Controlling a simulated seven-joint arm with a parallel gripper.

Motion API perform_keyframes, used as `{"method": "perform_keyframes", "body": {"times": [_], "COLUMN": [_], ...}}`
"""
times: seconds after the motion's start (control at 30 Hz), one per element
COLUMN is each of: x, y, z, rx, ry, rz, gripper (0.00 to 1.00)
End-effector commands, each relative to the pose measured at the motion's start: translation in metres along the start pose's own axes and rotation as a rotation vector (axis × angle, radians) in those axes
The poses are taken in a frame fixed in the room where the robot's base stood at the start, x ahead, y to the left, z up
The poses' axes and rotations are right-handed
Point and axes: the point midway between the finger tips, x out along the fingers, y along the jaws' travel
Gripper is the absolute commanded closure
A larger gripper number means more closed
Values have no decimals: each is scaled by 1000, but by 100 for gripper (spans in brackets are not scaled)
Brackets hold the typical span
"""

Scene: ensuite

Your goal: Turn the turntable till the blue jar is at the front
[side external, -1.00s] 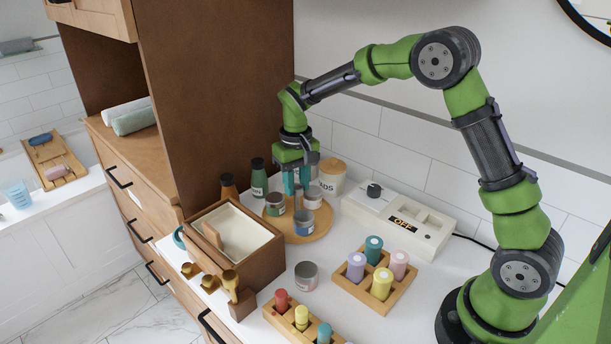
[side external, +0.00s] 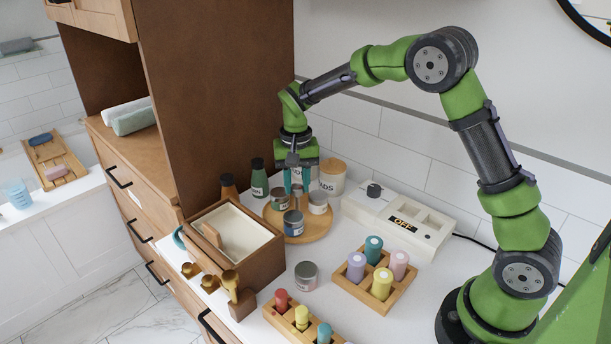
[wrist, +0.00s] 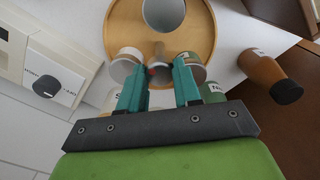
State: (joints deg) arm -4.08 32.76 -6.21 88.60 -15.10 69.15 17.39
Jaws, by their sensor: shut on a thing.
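The round wooden turntable (side external: 318,232) stands on the white counter; its rim also shows in the wrist view (wrist: 205,38). The blue jar (side external: 293,223) is on its near side, slightly left of centre in the side view. A greyish-green jar (side external: 279,199) stands at the left and a pale jar (side external: 318,204) at the right. In the wrist view a grey lid (wrist: 163,12) lies beyond the fingers. My gripper (wrist: 160,72) points down over the turntable's middle, shut on its central post (wrist: 159,50). The fingers partly hide the post.
An orange bottle (side external: 229,187) and a dark green bottle (side external: 259,178) stand behind left, a canister (side external: 333,177) behind right. An open wooden box (side external: 270,262) is close at the left front. A lone jar (side external: 306,275) and a wooden holder (side external: 352,288) stand nearer.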

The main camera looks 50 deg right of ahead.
Motion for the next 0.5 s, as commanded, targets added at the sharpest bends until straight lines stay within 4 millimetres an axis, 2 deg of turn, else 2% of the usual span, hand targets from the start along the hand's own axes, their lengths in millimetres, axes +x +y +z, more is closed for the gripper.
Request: {"method": "perform_keyframes", "body": {"times": [0.5], "x": [-2], "y": [0], "z": [0], "rx": [260], "ry": [2], "rz": [-1], "gripper": [100]}}
